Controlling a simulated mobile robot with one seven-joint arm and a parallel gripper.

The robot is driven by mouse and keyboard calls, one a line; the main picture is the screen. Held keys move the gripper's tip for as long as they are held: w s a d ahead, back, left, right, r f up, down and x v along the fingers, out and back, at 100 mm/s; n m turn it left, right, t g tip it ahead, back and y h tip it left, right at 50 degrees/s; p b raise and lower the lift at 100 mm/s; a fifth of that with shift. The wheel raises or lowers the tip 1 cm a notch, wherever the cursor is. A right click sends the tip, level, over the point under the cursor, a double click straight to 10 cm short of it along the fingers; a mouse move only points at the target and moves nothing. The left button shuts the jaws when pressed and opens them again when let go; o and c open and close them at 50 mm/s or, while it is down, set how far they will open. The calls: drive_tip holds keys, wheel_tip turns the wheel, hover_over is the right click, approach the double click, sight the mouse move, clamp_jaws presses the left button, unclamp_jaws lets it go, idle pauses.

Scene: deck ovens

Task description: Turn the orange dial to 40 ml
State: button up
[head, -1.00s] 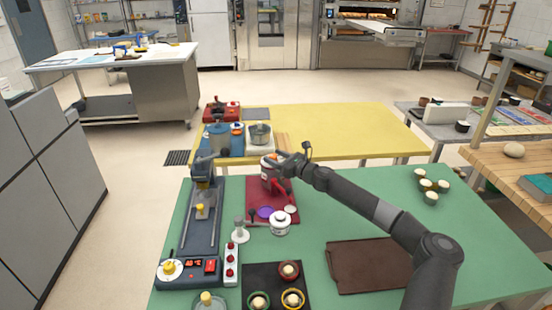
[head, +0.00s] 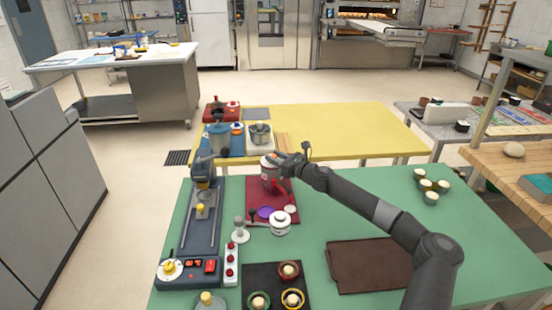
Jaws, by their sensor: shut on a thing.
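A white and red dispenser (head: 267,175) stands upright at the back of the dark red mat (head: 258,197), on the green table. The orange dial (head: 272,159) shows as a small orange patch at its top, mostly covered by my gripper. My gripper (head: 270,158) reaches in from the right and is shut on the orange dial. The dial's marks and its setting are too small to read.
A blue machine (head: 203,215) with a control panel stands to the left. A white jar (head: 280,223) and a purple disc (head: 265,212) are in front of the dispenser. A brown tray (head: 368,266) lies under my arm. The yellow table (head: 335,125) is behind.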

drive_tip(key=shift+m+t+h, duration=0.3)
drive_tip(key=shift+h, duration=0.1)
drive_tip(key=m+t+h, duration=0.2)
drive_tip(key=h, duration=0.1)
drive_tip(key=m+h, duration=0.1)
drive_tip(key=shift+s+a+t, duration=0.25)
drive_tip(key=shift+a+t, duration=0.05)
drive_tip(key=shift+t, duration=0.1)
drive_tip(key=shift+a+m+t+h, duration=0.1)
drive_tip(key=shift+m+t+h, duration=0.3)
drive_tip(key=shift+m+h, duration=0.85)
drive_tip(key=shift+a+m+t+h, duration=0.1)
drive_tip(key=shift+m+t+h, duration=0.5)
drive_tip(key=shift+h, duration=1.15)
drive_tip(key=shift+m, duration=0.25)
drive_tip(key=o, duration=1)
drive_tip(key=shift+c, duration=0.2)
drive_tip(key=shift+r, duration=0.15)
